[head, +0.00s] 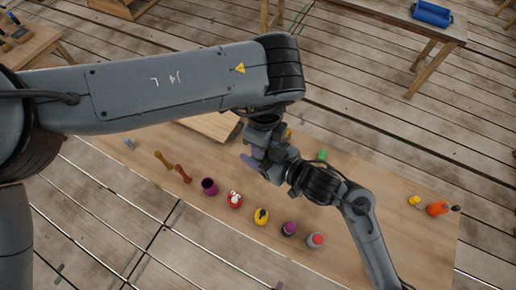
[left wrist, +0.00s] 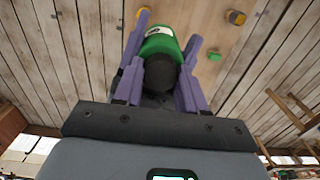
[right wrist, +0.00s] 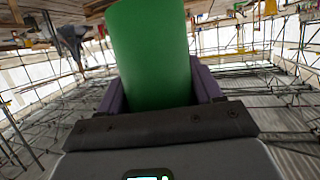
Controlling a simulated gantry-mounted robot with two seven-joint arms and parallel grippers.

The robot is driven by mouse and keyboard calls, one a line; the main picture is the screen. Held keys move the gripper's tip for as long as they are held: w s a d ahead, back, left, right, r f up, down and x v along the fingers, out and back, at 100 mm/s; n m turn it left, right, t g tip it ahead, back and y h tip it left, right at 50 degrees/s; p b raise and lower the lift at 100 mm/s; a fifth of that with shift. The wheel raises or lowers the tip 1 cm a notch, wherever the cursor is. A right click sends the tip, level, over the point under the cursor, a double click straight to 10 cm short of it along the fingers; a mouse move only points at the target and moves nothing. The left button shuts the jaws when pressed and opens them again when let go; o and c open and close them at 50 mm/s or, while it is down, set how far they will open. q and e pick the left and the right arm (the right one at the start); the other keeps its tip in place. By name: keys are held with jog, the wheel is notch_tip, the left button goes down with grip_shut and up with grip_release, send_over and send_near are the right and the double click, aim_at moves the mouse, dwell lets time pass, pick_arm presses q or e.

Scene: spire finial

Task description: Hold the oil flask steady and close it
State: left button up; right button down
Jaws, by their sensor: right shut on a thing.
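The oil flask (right wrist: 150,60) is a green cylinder between the purple fingers of my right gripper (right wrist: 160,92), which is shut on it. In the left wrist view the green flask body (left wrist: 160,43) shows a white patch at its far end. A dark, narrower part (left wrist: 160,76) lies nearer the camera, between the purple fingers of my left gripper (left wrist: 162,75). I cannot tell whether those fingers touch it. In the head view both grippers meet above the table, the left one (head: 262,150) close to the right one (head: 257,166); the arms hide the flask there.
On the wooden table (head: 360,215), a front row holds a purple cup (head: 209,187), a red jar (head: 235,200), a yellow item (head: 262,216) and other small containers. A green block (head: 323,155) lies behind my right arm. An orange bottle (head: 438,209) lies at the right end.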

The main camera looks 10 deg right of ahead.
pick_arm(q)
jog(key=c, duration=0.4)
jog(key=shift+o, duration=0.2)
jog(key=m, duration=0.6)
jog(key=shift+m, duration=0.4)
jog(key=o, duration=1.2)
jog(key=shift+c, duration=0.2)
jog(key=shift+r, duration=0.1)
jog(key=shift+r, duration=2.15)
jog(key=shift+c, duration=0.4)
